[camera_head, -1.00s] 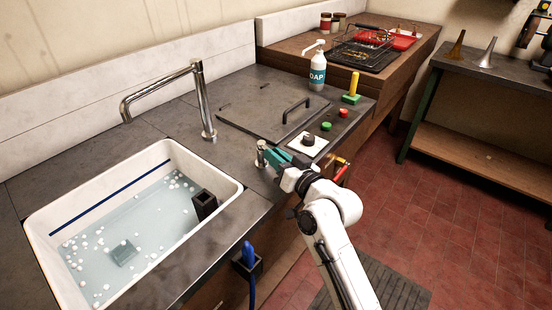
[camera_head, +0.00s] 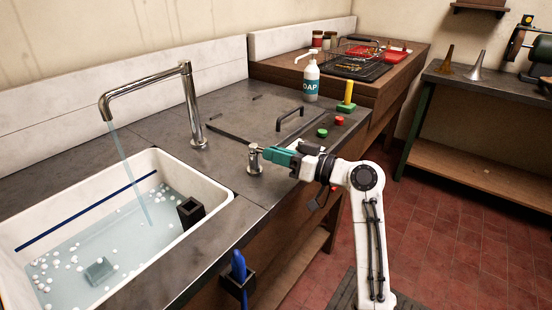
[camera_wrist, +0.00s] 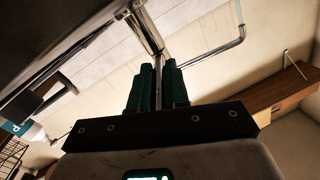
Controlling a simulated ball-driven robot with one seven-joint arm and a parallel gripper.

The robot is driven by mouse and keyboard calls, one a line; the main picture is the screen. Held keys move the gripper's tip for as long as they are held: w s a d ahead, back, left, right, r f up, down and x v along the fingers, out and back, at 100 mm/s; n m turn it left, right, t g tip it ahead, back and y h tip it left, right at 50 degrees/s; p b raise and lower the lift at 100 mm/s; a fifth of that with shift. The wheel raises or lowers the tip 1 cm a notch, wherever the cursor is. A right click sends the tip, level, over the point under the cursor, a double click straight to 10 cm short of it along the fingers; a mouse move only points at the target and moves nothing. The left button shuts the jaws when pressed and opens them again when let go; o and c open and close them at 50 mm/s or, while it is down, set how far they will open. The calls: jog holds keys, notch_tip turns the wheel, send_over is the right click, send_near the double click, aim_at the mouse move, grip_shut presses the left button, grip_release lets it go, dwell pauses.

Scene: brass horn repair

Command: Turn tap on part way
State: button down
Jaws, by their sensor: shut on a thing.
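The chrome tap spout (camera_head: 150,84) arches over the white sink (camera_head: 200,215), and a thin stream of water (camera_head: 130,172) falls from its end into the basin. The short chrome tap control (camera_head: 255,163) stands on the dark worktop to the right of the spout. My gripper (camera_head: 272,153) reaches it from the right, with green fingers shut on its lever. In the wrist view the two green fingers (camera_wrist: 154,88) close around the thin chrome lever (camera_wrist: 158,72), with the control's body (camera_wrist: 144,25) beyond. The fingertips' exact contact is hard to make out.
A black-handled lid (camera_head: 255,120) lies on the worktop behind my gripper. Red and green buttons (camera_head: 331,126), a yellow-handled tool (camera_head: 347,95) and a soap bottle (camera_head: 311,80) stand further right. A blue-handled item (camera_head: 238,268) hangs at the front edge.

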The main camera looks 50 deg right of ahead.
jog(key=c, duration=1.1)
grip_release()
jog(key=s+d, duration=0.2)
jog(key=s, duration=0.8)
jog(key=shift+s+b, duration=0.3)
jog(key=shift+s, duration=0.05)
